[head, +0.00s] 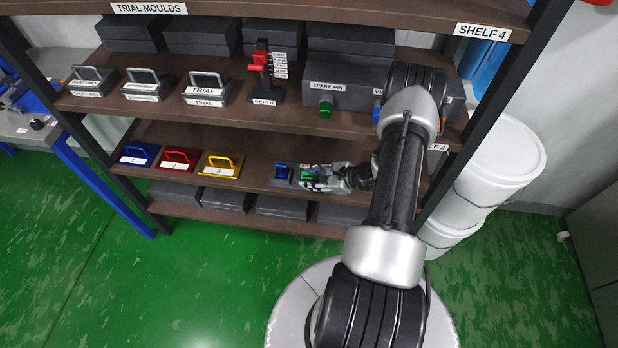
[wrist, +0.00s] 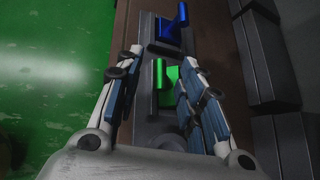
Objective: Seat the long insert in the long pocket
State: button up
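My gripper (head: 328,179) reaches in from the right over the middle shelf. In the wrist view my gripper (wrist: 161,60) has its two fingers spread, one on each side of a green upright-gripped piece (wrist: 160,78). A gap shows between the left finger and the green piece; the right finger is very close to it, and contact cannot be told. The green piece (head: 308,176) stands over a grey block (wrist: 145,103). A blue piece (wrist: 168,35) with a similar upright grip stands just beyond the fingertips, also in the head view (head: 281,172). Which piece is the long insert, and the long pocket, cannot be made out.
Blue (head: 139,154), red (head: 179,159) and yellow (head: 221,164) handled blocks stand left on the same shelf (head: 255,172). Grey handled trial blocks (head: 206,88), a depth gauge (head: 263,75) and a spare pin box (head: 345,86) sit on the shelf above. Dark boxes (wrist: 268,70) line the right side.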

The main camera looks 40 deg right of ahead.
jog(key=shift+c, duration=0.5)
grip_shut()
jog(key=shift+r, duration=0.2)
